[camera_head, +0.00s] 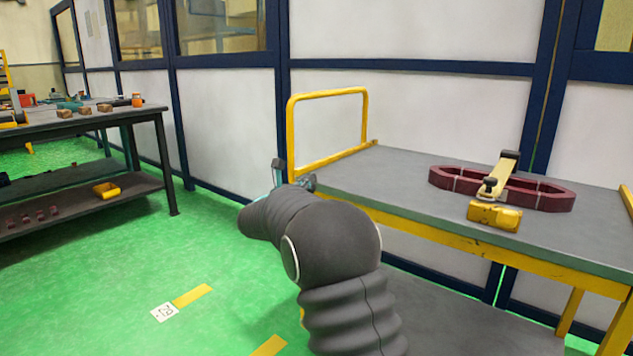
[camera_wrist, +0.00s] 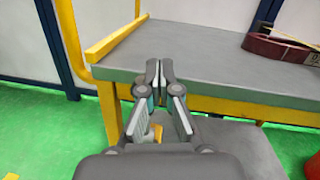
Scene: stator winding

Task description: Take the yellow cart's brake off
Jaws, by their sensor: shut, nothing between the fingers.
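The yellow cart (camera_head: 420,230) has a yellow frame, a grey top and a yellow push handle (camera_head: 328,94) at its left end. Its frame also shows in the wrist view (camera_wrist: 230,108). My gripper (camera_wrist: 159,72) is shut and empty, its fingertips together in front of the cart's near left corner. In the head view my gripper (camera_head: 280,172) is partly hidden behind my arm, beside the handle's base. A small orange-yellow part (camera_wrist: 155,132) shows low between my fingers in the wrist view; I cannot tell whether it is the brake. No brake is clearly visible.
On the cart top lie a dark red stator-like ring (camera_head: 545,196) with a tan clamp-like bar and a yellow block (camera_head: 494,215). A dark workbench (camera_head: 150,112) with tools stands at left. Green floor between is open. A white panelled wall (camera_head: 225,110) runs behind.

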